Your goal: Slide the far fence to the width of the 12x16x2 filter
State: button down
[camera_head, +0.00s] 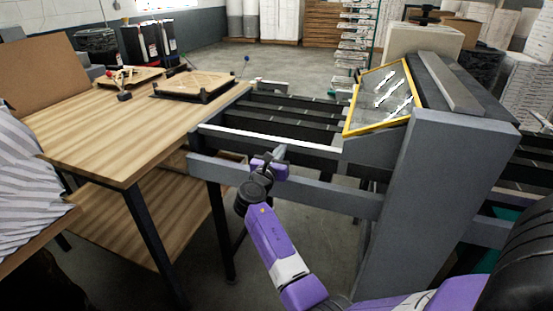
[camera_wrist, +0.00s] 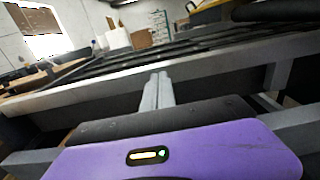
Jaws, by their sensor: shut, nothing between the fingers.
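My gripper (camera_head: 281,156) is shut and empty, just in front of the near side of the grey roller conveyor. In the wrist view its closed grey fingers (camera_wrist: 157,92) point toward the conveyor's near rail, and I cannot tell whether they touch it. A pale near rail (camera_head: 270,141) runs along the conveyor's front edge. At the far side a short pale bar (camera_head: 272,86) shows beyond the dark rollers (camera_head: 290,115); it may be the far fence, but I cannot tell surely. No filter with a readable 12x16x2 label shows.
A wooden table (camera_head: 130,125) adjoins the conveyor on the left, with a wooden piece in a black frame (camera_head: 195,84) on it. A grey machine housing (camera_head: 430,190) with a yellow-edged panel (camera_head: 382,98) stands at the right. A lower grey beam (camera_head: 330,193) crosses below the near rail.

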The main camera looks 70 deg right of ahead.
jog(key=d+b, duration=0.1)
jog(key=d, duration=0.3)
jog(key=d+b, duration=0.1)
jog(key=d, duration=0.2)
jog(key=d+b, duration=0.1)
jog(key=d, duration=0.3)
jog(key=shift+w+d+f, duration=0.1)
jog(key=shift+w+d, duration=0.2)
jog(key=shift+w, duration=0.1)
jog(key=shift+w+d, duration=0.1)
jog(key=shift+d, duration=0.6)
jog(key=shift+a, duration=0.1)
